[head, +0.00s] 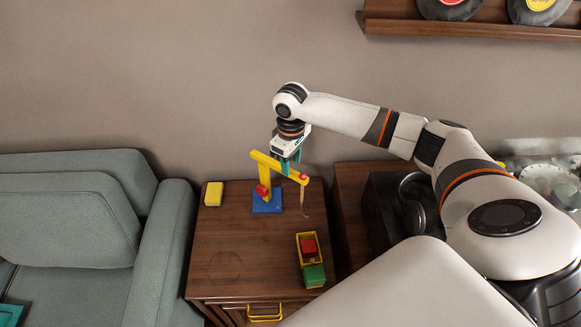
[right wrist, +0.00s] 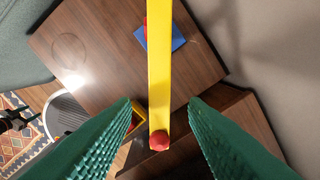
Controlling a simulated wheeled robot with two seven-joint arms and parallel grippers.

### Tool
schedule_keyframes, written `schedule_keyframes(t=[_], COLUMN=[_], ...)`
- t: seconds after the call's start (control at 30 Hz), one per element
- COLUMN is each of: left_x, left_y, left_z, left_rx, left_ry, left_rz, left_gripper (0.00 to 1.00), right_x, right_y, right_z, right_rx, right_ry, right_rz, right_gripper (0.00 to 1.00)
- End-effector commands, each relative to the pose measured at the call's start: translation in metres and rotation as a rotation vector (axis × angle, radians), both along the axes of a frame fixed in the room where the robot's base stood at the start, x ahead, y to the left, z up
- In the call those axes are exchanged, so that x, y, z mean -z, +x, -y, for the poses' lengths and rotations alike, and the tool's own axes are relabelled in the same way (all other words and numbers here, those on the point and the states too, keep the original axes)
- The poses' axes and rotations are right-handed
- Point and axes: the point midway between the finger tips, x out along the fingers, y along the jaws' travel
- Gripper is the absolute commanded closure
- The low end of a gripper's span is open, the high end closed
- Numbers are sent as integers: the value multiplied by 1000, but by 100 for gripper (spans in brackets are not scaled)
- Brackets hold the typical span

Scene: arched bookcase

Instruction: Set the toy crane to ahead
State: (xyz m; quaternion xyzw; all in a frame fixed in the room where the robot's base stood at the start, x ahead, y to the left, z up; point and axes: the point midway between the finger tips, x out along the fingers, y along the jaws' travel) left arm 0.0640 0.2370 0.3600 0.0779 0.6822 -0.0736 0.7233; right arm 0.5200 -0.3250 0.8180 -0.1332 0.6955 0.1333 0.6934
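The toy crane (head: 264,184) stands on the wooden cabinet, with a blue base (head: 267,203), a yellow mast and a yellow boom (head: 261,157). In the head view the boom points right and toward me, and a hook (head: 304,210) hangs from its end. My right gripper (head: 287,164) is at the boom's outer half. In the right wrist view, my right gripper (right wrist: 159,102) is open, its green fingers on either side of the boom (right wrist: 159,65) with visible gaps. The boom's red tip (right wrist: 160,140) lies between them.
On the cabinet (head: 225,240) are a yellow block (head: 213,193) and a yellow box (head: 300,246) with a red block, next to a green block (head: 314,276). A sofa (head: 70,220) stands left; headphones (head: 412,200) are right. The cabinet's front left is clear.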

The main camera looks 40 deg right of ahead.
Motion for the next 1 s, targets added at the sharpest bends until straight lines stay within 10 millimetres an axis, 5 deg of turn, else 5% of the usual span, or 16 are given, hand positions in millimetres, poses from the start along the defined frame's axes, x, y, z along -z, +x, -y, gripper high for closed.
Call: schedule_keyframes(t=[0.2, 0.57, 0.8, 1.0], left_x=[-1, 0, 1, 0], left_y=[35, 19, 17, 17], left_z=[3, 2, 2, 2], left_rx=[0, 1, 1, 1], left_ry=[-6, -3, -4, -3], left_rz=[55, 30, 26, 27], left_gripper=[39, 39, 39, 39], right_x=[26, 31, 31, 30], right_y=[0, 0, 0, 0], right_z=[0, 0, 0, 0], right_rx=[0, -1, -1, 0], right_ry=[0, 0, 0, 0], right_rz=[-1, 1, 1, 1], right_gripper=[60, 60, 98, 100])
